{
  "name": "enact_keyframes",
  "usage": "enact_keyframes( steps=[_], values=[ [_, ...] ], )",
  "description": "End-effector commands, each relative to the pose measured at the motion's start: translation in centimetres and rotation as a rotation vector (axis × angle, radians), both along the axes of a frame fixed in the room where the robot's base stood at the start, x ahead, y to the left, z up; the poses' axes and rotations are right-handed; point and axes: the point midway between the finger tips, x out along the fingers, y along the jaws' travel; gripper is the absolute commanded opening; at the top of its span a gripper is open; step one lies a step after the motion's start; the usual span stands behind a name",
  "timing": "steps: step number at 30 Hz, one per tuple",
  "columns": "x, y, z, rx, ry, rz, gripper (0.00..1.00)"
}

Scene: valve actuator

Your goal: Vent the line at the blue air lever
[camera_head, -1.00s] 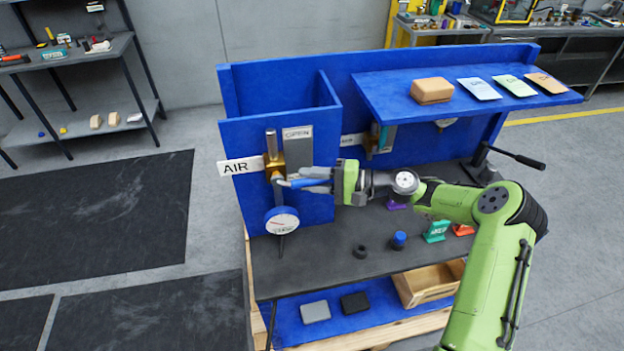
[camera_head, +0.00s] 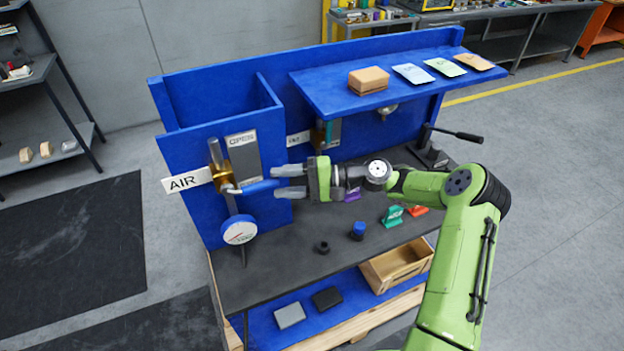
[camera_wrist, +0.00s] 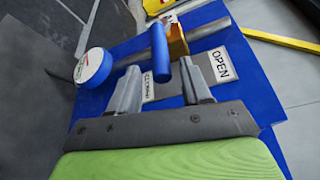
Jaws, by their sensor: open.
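The blue air lever (camera_head: 262,187) sticks out sideways from a brass valve body (camera_head: 221,178) on a grey vertical pipe, beside the AIR label (camera_head: 187,181). It also shows in the wrist view (camera_wrist: 160,52). A grey plate (camera_head: 242,150) behind it reads OPEN at its top; the wrist view shows a second, upside-down word at its other end. A round white gauge with a blue rim (camera_head: 239,231) hangs below the valve. My gripper (camera_head: 276,182) is open, with one finger above and one below the lever's free end. The wrist view shows gaps on both sides.
A blue shelf (camera_head: 330,88) with a tan block and several cards overhangs on the right. Behind my gripper is a second valve (camera_head: 325,133). A blue-capped part (camera_head: 358,231) and a black ring (camera_head: 322,247) stand on the dark bench top.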

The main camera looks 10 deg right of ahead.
Motion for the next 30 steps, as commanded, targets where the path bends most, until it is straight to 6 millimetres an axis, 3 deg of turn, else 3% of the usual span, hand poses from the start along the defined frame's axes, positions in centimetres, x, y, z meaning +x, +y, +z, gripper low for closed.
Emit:
enact_keyframes(
  steps=[6,12,27,30],
  values=[
    [-1.2,-6.3,0.3,0.001,0.000,-0.006,0.48],
    [-1.9,-9.6,0.7,0.002,0.000,-0.003,0.48],
    [-2.1,-10.2,0.8,0.000,0.001,0.001,0.48],
    [-2.3,-9.1,0.9,-0.046,0.005,0.025,0.48]
  ],
)
